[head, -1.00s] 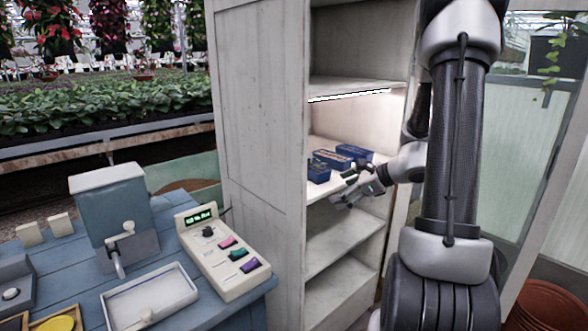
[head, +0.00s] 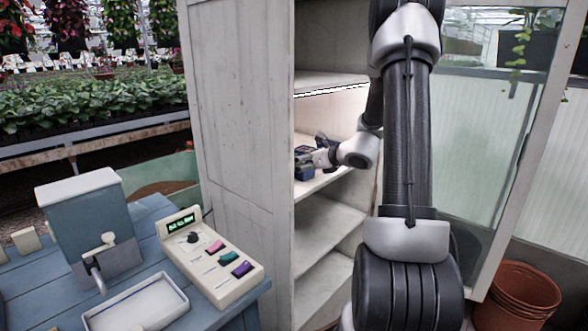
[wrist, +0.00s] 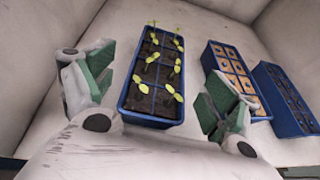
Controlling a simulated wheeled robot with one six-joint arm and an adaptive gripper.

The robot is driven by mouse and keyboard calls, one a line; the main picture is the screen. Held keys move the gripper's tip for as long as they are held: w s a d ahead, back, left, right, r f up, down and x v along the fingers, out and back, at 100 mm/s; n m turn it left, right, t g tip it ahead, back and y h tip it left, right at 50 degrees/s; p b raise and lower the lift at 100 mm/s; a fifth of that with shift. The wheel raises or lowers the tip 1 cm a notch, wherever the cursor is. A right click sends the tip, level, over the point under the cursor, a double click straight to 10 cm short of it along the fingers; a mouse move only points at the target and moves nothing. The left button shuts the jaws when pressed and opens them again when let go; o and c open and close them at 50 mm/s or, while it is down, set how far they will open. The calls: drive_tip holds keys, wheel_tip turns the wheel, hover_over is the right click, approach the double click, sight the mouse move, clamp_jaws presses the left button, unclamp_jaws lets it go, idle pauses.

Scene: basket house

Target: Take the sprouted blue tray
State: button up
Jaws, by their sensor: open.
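The sprouted blue tray (wrist: 153,75) lies on the shelf in the wrist view, with dark soil cells and several yellow-green seedlings. My gripper (wrist: 157,93) is open, with one green-padded finger to the left of this tray and the other to its right. Its near end lies between the fingers; I cannot tell whether either pad touches it. In the head view my gripper (head: 325,154) reaches into the lit shelf of the cabinet and covers most of the trays. A blue tray end (head: 304,171) shows beside it.
Two more blue trays stand to the right in the wrist view: one with tan cells (wrist: 235,77), one with dark cells (wrist: 285,98). The right finger is close to the tan-celled tray. The cabinet's side panel (head: 240,130) stands left of my arm. A blue table (head: 150,245) holds a control box (head: 212,257).

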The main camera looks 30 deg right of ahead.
drive_tip(key=x, duration=0.4)
drive_tip(key=shift+w+f, duration=0.1)
drive_tip(key=shift+f, duration=0.05)
drive_tip(key=c, duration=1.2)
